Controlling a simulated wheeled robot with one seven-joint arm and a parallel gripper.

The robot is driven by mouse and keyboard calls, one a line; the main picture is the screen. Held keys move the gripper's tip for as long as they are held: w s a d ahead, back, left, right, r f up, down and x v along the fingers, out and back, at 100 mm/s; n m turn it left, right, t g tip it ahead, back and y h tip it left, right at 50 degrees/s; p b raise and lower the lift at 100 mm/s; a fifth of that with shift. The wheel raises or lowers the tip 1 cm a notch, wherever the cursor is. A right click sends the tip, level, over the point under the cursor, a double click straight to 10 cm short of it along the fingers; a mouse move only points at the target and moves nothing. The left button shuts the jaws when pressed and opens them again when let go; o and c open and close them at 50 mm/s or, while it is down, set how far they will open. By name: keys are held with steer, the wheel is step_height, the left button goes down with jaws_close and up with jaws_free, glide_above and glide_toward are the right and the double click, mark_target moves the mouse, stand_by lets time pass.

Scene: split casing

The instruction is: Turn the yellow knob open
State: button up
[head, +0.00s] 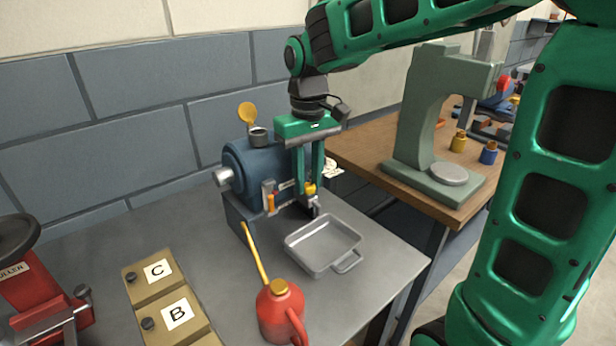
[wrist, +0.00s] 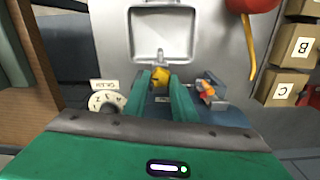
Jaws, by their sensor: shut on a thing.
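The yellow knob (head: 310,188) is low on the right front of the blue casing (head: 265,165). My gripper (head: 312,200) points down in front of the casing, its fingers at the knob. In the wrist view the yellow knob (wrist: 161,76) shows between the two green fingertips (wrist: 160,80). The gripper is shut on the knob. The fingers hide part of the knob, and I cannot tell its turn angle.
A grey metal tray (head: 348,266) lies just in front of the knob. A red oil can (head: 281,312) with a yellow spout stands at the front. Boxes marked C (head: 152,290) and B (head: 208,338) are at left. A green press (head: 415,150) stands on the wooden bench at right. A round dial (wrist: 104,101) is beside the fingers.

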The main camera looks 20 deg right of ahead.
mark_target(309, 184)
steer(key=n, duration=0.3)
steer(key=shift+n, duration=0.4)
steer(key=shift+d+n, duration=0.15)
steer(key=shift+n, duration=1.75)
steer(key=shift+w, duration=0.1)
steer(key=shift+r, duration=0.1)
steer(key=o, duration=0.8)
steer(key=shift+d, duration=0.1)
steer(key=shift+c, duration=0.2)
step_height(309, 184, up, 11)
steer(key=shift+f, duration=0.2)
